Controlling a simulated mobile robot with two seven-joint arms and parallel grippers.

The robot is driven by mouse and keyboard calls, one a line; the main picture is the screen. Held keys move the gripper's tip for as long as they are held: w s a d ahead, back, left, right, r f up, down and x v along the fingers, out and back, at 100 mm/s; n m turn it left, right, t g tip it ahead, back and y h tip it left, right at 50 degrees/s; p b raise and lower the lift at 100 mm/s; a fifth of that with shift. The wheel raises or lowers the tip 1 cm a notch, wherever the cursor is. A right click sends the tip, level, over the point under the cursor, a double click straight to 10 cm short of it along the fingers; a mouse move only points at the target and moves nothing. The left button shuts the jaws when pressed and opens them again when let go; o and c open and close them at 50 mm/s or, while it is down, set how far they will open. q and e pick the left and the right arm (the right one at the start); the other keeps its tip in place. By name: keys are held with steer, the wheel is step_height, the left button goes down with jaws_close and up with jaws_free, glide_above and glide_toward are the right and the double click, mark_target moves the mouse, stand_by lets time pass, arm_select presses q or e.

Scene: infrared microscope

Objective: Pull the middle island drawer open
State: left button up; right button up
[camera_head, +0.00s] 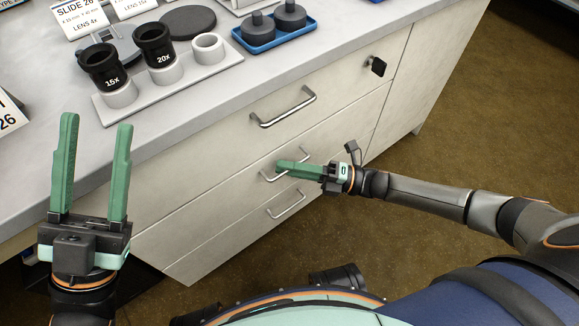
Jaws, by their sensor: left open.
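The middle island drawer (220,206) is the second of three pale drawer fronts stacked in the island. Its front looks flush with its neighbours. Its metal bar handle (306,153) shows on both sides of my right gripper's fingers. My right gripper (280,167) reaches in from the right, with its green fingertips at this handle, partly covering it. The fingers overlap in this view, so whether they are closed on the bar is hidden. My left gripper (95,172) is at the left, fingers pointing up, open and empty, away from the drawers.
The top drawer handle (283,106) and bottom drawer handle (287,205) lie above and below. A black lock (377,66) is at the upper right. The countertop (180,118) carries a lens holder (213,70) and a blue tray (262,46). Brown floor (460,130) is open at the right.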

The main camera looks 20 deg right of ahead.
jaws_close()
stand_by(1.4)
